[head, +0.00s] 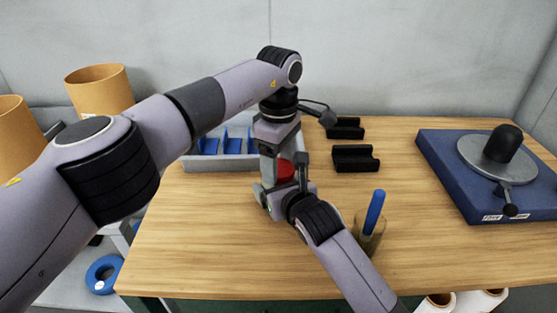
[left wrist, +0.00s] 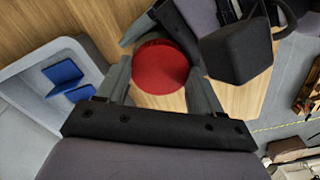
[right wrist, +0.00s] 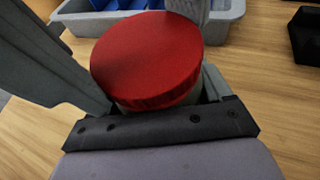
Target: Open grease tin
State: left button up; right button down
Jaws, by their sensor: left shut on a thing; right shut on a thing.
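The grease tin has a round red lid (head: 286,170), and it stands over the middle of the wooden table. My left gripper (head: 277,163) comes down from above and is shut on the lid, with a finger on either side of it in the left wrist view (left wrist: 160,66). My right gripper (head: 272,188) reaches in from the front and is shut on the tin's pale body (right wrist: 178,107) under the lid. In the right wrist view the lid (right wrist: 148,58) hides most of the body. The lid looks seated on the tin; whether the tin touches the table is hidden.
A grey tray (head: 176,162) with blue dividers stands behind the grippers. Black holders (head: 353,164) lie to the right of it. A cup (head: 369,240) with a blue-handled tool stands front right. A blue board (head: 452,172) with a round fixture is far right. The table's front left is clear.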

pick_arm(q)
jog(key=o, duration=1.2)
jog(key=shift+c, duration=0.2)
notch_tip(320, 180, up, 4)
jog(key=shift+r, duration=0.2)
jog(key=shift+c, duration=0.3)
jog(key=shift+r+m, duration=0.7)
jog(key=shift+r, duration=0.2)
jog(key=shift+r+m, duration=0.75)
jog(key=shift+m, duration=0.15)
jog(key=shift+f, duration=3.9)
